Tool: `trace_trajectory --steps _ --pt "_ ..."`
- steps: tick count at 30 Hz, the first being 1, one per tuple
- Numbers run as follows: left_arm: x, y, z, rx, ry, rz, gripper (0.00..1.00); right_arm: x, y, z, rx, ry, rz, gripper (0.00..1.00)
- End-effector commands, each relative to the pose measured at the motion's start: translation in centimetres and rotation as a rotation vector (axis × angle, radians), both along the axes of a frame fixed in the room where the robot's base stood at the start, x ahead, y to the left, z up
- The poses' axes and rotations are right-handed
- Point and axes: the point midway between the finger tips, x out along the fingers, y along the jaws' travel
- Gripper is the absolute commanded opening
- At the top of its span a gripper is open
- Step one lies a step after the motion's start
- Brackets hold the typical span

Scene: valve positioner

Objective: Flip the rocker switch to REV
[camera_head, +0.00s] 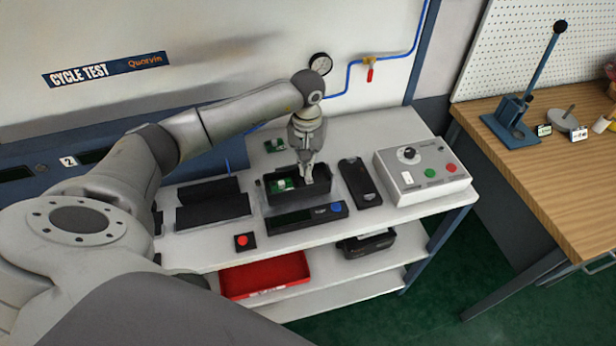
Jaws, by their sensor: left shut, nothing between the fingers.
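A light grey control box (388,178) stands at the right end of the bench top. On its upper face are a small white part that looks like the rocker switch (407,178), a dark round knob (408,154), a green button (430,173) and a red button (450,167). The switch's lettering and tilt are too small to read. My left gripper (307,178) is shut and empty, pointing down at an open black housing (284,203) with a green circuit board in it, left of the control box. I cannot tell whether its fingertips touch the housing. My right gripper is out of view.
A black handheld device (360,182) lies between the housing and the control box. A dark laptop-like unit (212,212) and a red push button (243,241) are to the left. A red tray (265,275) sits on the lower shelf. A wooden table (540,170) stands at right.

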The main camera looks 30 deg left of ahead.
Motion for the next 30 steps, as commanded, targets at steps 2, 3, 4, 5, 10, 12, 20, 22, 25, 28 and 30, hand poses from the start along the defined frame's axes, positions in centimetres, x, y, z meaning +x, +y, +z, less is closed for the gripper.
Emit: trace_trajectory --steps 2,3,4,5,10,12,20,22,25,28,30 --pt "-0.01 -0.01 -0.01 0.000 0.000 0.000 0.00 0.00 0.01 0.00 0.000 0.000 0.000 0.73" --pt "-0.01 -0.01 -0.01 0.000 0.000 0.000 0.00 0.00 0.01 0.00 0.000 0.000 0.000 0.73" --pt "-0.01 -0.01 -0.01 0.000 0.000 0.000 0.00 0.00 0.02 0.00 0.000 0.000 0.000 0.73" --pt "-0.01 -0.01 -0.01 0.000 0.000 0.000 0.00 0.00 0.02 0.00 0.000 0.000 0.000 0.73" --pt "-0.01 -0.01 -0.01 0.000 0.000 0.000 0.00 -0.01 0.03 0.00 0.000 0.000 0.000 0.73" --pt "-0.01 -0.01 -0.02 0.000 0.000 0.000 0.00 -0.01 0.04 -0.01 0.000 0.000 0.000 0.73" --pt "0.00 -0.01 -0.33 0.000 0.000 0.000 0.00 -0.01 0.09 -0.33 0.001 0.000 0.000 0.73" --pt "0.01 0.00 -0.44 0.000 0.000 0.000 0.00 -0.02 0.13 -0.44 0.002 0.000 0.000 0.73" --pt "0.01 0.00 -0.59 0.000 0.000 0.000 0.00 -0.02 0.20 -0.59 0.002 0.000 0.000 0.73" --pt "-0.01 0.00 -0.78 0.000 0.000 0.000 0.00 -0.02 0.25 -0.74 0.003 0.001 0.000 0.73" --pt "-0.02 -0.02 -0.92 0.000 0.001 0.000 0.00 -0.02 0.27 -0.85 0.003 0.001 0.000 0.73"
